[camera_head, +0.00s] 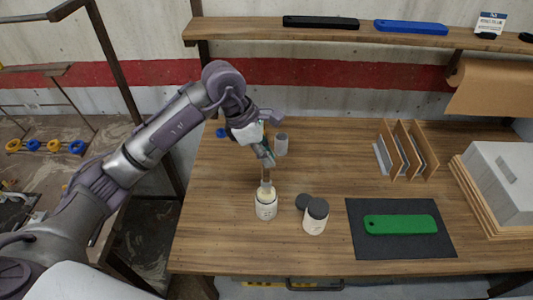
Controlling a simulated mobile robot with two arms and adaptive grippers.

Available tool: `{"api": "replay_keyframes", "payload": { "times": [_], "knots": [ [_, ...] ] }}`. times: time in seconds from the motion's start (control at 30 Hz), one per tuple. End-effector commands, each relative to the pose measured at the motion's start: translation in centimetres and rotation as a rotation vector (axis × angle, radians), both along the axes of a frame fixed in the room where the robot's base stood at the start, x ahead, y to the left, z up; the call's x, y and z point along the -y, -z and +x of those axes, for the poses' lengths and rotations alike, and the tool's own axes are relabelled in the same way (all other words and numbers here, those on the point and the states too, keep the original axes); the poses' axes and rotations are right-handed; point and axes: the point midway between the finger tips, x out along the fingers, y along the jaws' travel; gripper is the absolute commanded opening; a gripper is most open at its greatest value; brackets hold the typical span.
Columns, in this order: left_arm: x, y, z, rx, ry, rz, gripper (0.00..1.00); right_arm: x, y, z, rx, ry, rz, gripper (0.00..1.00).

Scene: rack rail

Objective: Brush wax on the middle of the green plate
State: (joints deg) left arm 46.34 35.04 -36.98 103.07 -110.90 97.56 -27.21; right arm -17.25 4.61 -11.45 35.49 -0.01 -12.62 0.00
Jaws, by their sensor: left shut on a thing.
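The green plate (400,225) lies flat on a dark mat (367,244) at the front right of the wooden table. My left gripper (268,161) is shut on a brush (266,176) and holds it pointing down. The brush's lower end is at the mouth of an open white jar (266,210); how deep it reaches inside I cannot tell. The brush tip is hidden. My right gripper is not in view.
Upright dividers (402,150) and stacked boards (490,205) occupy the right. A shelf (250,29) holds black and blue plates.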

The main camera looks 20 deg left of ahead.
Motion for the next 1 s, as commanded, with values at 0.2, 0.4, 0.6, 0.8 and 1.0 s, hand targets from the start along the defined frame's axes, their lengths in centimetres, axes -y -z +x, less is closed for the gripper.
{"api": "replay_keyframes", "payload": {
  "times": [0.2, 0.4, 0.6, 0.8, 1.0],
  "knots": [
    [-0.01, 0.00, 0.01, 0.000, 0.000, 0.000, 0.00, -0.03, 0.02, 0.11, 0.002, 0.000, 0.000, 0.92],
    [-0.01, 0.21, 0.01, 0.000, 0.000, 0.000, 0.00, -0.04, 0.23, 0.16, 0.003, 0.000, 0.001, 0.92],
    [-0.01, 0.46, 0.01, 0.000, 0.000, 0.000, 0.00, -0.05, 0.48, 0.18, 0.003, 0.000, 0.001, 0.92],
    [-0.01, 0.69, 0.01, 0.001, 0.000, 0.000, 0.00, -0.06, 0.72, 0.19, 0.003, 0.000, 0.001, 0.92],
    [-0.01, 0.93, 0.01, 0.001, 0.000, 0.000, 0.00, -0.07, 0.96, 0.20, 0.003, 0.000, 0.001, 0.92]
  ]
}}
